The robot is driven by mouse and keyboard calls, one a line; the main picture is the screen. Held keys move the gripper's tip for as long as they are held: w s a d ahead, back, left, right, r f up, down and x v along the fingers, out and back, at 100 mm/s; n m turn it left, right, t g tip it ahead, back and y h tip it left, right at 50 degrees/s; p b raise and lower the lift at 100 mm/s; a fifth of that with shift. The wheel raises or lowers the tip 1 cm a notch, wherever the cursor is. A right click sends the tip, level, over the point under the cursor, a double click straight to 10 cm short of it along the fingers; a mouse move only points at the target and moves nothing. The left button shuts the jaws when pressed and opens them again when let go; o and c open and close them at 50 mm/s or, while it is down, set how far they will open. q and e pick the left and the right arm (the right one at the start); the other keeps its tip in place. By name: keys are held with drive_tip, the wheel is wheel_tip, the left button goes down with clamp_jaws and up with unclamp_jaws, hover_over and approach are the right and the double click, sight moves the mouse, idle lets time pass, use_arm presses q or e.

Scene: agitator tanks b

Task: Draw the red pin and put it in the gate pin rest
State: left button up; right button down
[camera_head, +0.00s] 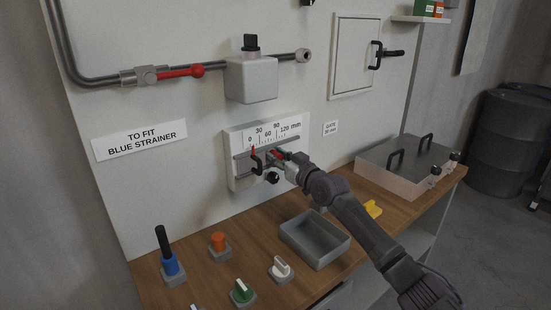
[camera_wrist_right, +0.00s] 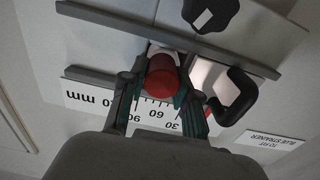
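The red pin (camera_wrist_right: 162,76) shows end-on between the fingers in the right wrist view, in front of the slide with the mm scale. In the head view its red end (camera_head: 277,155) shows at the scale panel (camera_head: 238,141), right of a black handle (camera_head: 257,164). My right gripper (camera_head: 283,160) is at the panel; in the wrist view its fingers (camera_wrist_right: 162,95) lie along both sides of the red pin with no clear gap. How deep the pin sits is hidden. I cannot tell which fixture is the gate pin rest. My left gripper is not in view.
A black knob (camera_head: 272,178) sits just below the slide. The wooden bench (camera_head: 205,283) carries a grey tray (camera_head: 316,239), an orange-topped block (camera_head: 218,241), a blue-and-black item (camera_head: 170,261), switches and a yellow piece (camera_head: 372,209). A lidded box (camera_head: 405,161) stands at right.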

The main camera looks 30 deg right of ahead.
drive_tip(key=shift+s+a+f, duration=0.1)
drive_tip(key=shift+f, duration=0.45)
drive_tip(key=shift+s+f+p, duration=0.15)
drive_tip(key=shift+s+p, duration=0.15)
drive_tip(key=shift+s, duration=0.1)
drive_tip(key=c, duration=1.4)
unclamp_jaws()
clamp_jaws()
drive_tip(key=shift+r, duration=0.25)
